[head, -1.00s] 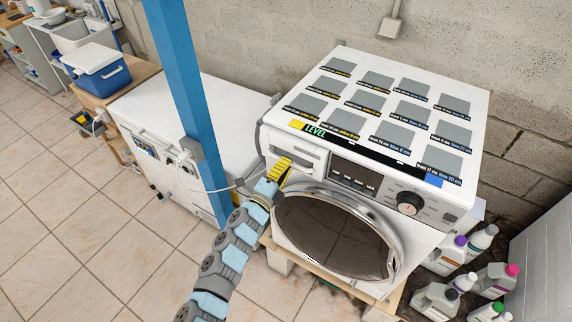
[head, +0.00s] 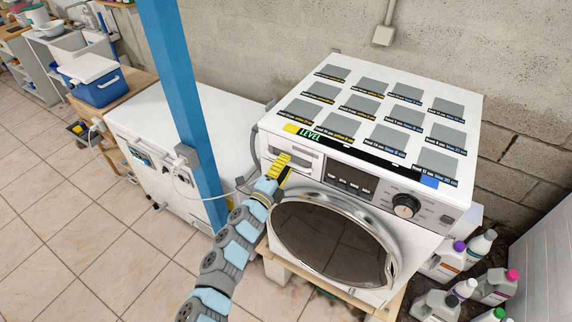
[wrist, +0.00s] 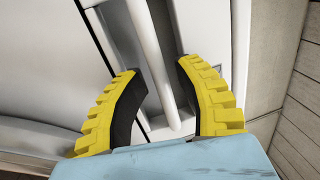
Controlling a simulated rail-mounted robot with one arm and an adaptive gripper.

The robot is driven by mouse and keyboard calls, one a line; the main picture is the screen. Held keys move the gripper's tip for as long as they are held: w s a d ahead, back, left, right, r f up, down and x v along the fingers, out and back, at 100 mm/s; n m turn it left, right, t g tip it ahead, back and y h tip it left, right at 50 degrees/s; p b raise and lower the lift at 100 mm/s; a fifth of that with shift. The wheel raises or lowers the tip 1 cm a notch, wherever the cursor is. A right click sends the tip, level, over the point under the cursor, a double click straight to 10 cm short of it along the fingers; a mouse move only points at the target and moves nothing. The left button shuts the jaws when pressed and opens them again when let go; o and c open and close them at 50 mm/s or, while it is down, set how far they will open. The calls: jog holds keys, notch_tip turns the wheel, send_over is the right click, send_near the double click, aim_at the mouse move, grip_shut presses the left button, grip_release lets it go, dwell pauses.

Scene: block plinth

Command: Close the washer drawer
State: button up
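A white front-loading washer (head: 275,222) stands right of centre in the head view, its round door shut. Its drawer (head: 305,157) is at the upper left of the front, beside the control panel. My gripper (head: 284,160) is at the drawer front and covers part of it. How far the drawer stands out is hard to tell. In the wrist view my gripper (wrist: 157,68) has its two yellow fingers with black pads spread apart. A white bar-like part of the drawer front (wrist: 152,55) runs between them. Nothing is clamped; whether a fingertip touches is unclear.
A blue post (head: 180,100) stands left of the washer, close to my arm. A white chest appliance (head: 225,115) is behind it. Several bottles (head: 480,250) stand right of the washer. The tiled floor (head: 70,230) at left is clear.

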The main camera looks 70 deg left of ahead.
jog(key=shift+f, duration=0.1)
jog(key=v, duration=1.2)
dwell(0.5)
